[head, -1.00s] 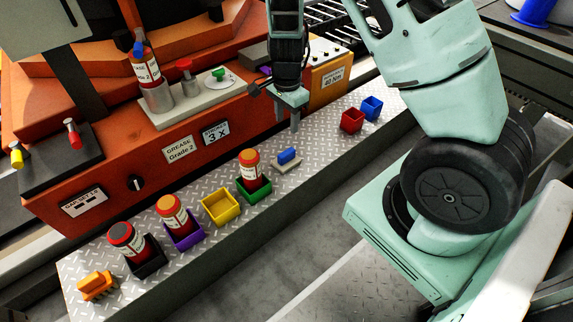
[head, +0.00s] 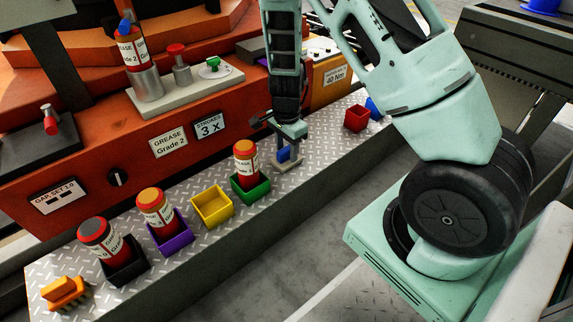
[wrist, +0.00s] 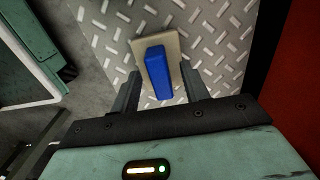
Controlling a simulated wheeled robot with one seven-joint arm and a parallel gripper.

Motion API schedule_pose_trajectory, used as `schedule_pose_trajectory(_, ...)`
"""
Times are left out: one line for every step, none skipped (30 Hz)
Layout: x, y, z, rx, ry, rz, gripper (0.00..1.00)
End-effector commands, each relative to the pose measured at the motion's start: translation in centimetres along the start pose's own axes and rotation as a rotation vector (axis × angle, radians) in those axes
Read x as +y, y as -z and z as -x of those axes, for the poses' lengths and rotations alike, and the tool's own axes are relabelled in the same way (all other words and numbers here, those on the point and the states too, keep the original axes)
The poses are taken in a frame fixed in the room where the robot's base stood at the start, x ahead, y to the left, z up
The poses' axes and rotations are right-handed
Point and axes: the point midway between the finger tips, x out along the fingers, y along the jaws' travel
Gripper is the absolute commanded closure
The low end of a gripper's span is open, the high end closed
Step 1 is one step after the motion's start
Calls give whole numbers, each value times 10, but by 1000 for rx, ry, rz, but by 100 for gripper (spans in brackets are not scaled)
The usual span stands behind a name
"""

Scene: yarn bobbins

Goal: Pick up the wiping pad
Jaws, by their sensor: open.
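The wiping pad (head: 284,162) is a flat beige pad with a blue block-shaped handle on the diamond-plate bench. It also shows in the wrist view (wrist: 172,42), with the blue handle upright on it. My gripper (head: 288,157) points down over the pad, its fingers partly covering it in the head view. In the wrist view my open gripper (wrist: 160,92) has one finger on each side of the blue handle's near end. I cannot tell whether the fingers touch the pad.
A green bin (head: 251,190) with a red grease tube stands left of the pad. A yellow bin (head: 213,207), a purple bin (head: 170,236) and a black bin (head: 125,268) follow further left. A red bin (head: 356,118) is to the right. An orange brush (head: 66,291) lies at the left end.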

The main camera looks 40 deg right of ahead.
Motion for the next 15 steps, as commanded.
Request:
schedule_pose_trajectory(0,0,-7,0,1,0,55)
schedule_pose_trajectory(0,0,-8,0,1,0,55)
schedule_pose_trajectory(0,0,-8,0,1,0,55)
schedule_pose_trajectory(0,0,-7,0,1,0,55)
schedule_pose_trajectory(0,0,-7,0,1,0,55)
schedule_pose_trajectory(0,0,-6,0,1,0,55)
schedule_pose_trajectory(0,0,-6,0,1,0,55)
schedule_pose_trajectory(0,0,-6,0,1,0,55)
schedule_pose_trajectory(0,0,-6,0,1,0,60)
schedule_pose_trajectory(0,0,-6,0,1,0,68)
schedule_pose_trajectory(0,0,-6,0,1,0,77)
schedule_pose_trajectory(0,0,-6,0,1,0,88)
schedule_pose_trajectory(0,0,-6,0,1,0,96)
schedule_pose_trajectory(0,0,-6,0,1,0,100)
schedule_pose_trajectory(0,0,-6,0,1,0,100)
